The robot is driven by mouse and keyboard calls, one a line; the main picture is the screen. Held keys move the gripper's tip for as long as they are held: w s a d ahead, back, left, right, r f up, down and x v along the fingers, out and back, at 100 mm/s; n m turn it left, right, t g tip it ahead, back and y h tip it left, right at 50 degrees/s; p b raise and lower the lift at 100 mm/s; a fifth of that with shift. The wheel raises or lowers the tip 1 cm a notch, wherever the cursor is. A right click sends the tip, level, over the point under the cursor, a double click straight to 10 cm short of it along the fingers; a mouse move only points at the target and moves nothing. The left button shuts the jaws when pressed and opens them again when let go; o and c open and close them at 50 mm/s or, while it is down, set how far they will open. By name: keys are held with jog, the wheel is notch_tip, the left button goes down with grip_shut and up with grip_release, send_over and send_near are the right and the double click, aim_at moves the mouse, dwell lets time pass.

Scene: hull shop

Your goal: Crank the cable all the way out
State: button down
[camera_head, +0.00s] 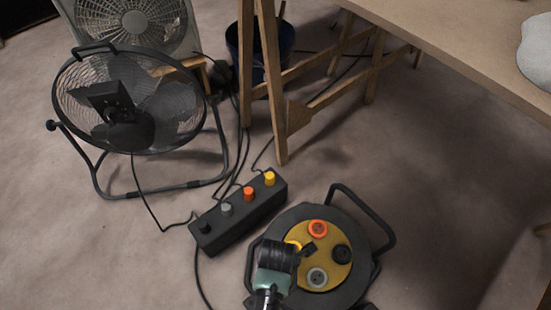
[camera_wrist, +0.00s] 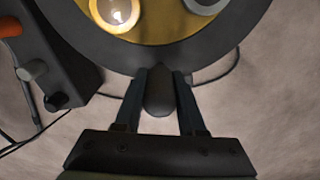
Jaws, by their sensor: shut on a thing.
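The cable reel (camera_head: 347,283) lies on the floor at the lower middle of the head view. It has a black rim, a yellow centre plate (camera_head: 335,272) with several coloured sockets, and a black tube handle (camera_head: 372,212) at its upper right. In the wrist view, its dark rim (camera_wrist: 235,50) arcs across the top. My gripper (camera_wrist: 160,76) is shut on a dark rounded crank knob (camera_wrist: 160,95) at the rim's near side. In the head view, my gripper covers the reel's left part and hides the knob. The cable's wound length is not visible.
A black socket box (camera_head: 238,218) with several coloured plugs lies left of the reel, cables around it. A black floor fan (camera_head: 135,118) and a grey box fan (camera_head: 130,22) stand upper left. A wooden trestle (camera_head: 270,80), dark bucket (camera_head: 232,45) and table (camera_head: 460,40) are behind. Floor is clear right.

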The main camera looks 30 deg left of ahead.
jog(key=shift+s+d+r+n+p, duration=0.25)
jog(key=shift+d+n+p, duration=0.25)
jog(key=shift+p, duration=0.5)
jog(key=shift+s+d+f+p, duration=0.15)
jog(key=shift+d+f+p, duration=0.15)
jog(key=shift+d+p, duration=0.15)
jog(key=c, duration=0.5)
grip_release()
notch_tip(320, 180, up, 13)
jog(key=p, duration=0.7)
